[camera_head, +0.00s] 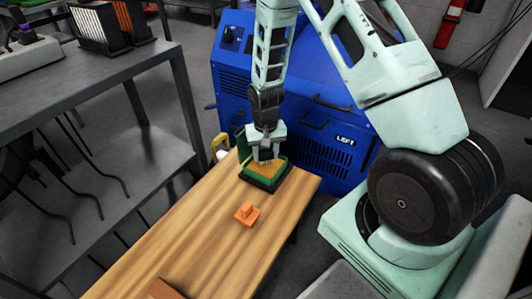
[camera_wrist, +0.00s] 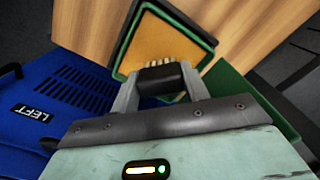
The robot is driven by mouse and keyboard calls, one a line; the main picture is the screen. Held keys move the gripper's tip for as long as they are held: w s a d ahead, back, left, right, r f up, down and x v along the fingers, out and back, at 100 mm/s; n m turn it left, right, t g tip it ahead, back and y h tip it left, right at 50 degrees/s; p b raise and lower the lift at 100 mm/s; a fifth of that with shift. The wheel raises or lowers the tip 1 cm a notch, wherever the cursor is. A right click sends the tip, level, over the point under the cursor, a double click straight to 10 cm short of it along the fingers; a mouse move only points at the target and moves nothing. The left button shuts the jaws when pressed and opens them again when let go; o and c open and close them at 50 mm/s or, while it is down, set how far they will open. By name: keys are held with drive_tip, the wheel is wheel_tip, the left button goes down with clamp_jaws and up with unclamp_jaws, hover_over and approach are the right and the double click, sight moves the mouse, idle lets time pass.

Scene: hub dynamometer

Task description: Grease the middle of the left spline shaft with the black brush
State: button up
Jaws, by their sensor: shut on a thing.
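My gripper (camera_head: 265,158) is shut on the black brush (camera_wrist: 160,77); its pale bristles point away from the jaws. In the wrist view the bristles overlap the near part of the orange-yellow grease (camera_wrist: 150,42) in an open green box (camera_wrist: 126,50). I cannot tell whether they touch the grease. The box also shows in the head view (camera_head: 265,185), at the far end of the wooden table, directly below my gripper. Its green lid (camera_wrist: 226,92) stands open behind it. The blue machine (camera_head: 325,125) bears a LEFT label. I cannot make out the left spline shaft in either view.
A small orange block (camera_head: 247,213) sits on the wooden table (camera_head: 195,240), nearer than the box. A brown object (camera_head: 166,289) lies at its near end. A grey metal shelf (camera_head: 90,85) stands left. The middle of the wooden table is mostly clear.

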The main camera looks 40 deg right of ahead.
sight(265, 151)
drive_tip(key=shift+f, duration=0.55)
idle(1.9)
drive_tip(key=shift+r, duration=0.1)
wheel_tip(265, 151, up, 7)
drive_tip(key=p, duration=0.6)
drive_tip(key=shift+w, duration=0.1)
idle(0.4)
drive_tip(key=s+a+r+n+p, duration=0.1)
drive_tip(key=a+r+n+p, duration=0.1)
drive_tip(key=r+p, duration=0.8)
drive_tip(key=s+a+r+n+p, duration=0.2)
drive_tip(key=a+r+n+p, duration=0.1)
drive_tip(key=r+p, duration=0.7)
drive_tip(key=shift+a+p, duration=0.4)
drive_tip(key=shift+a, duration=0.2)
drive_tip(key=shift+r, duration=0.1)
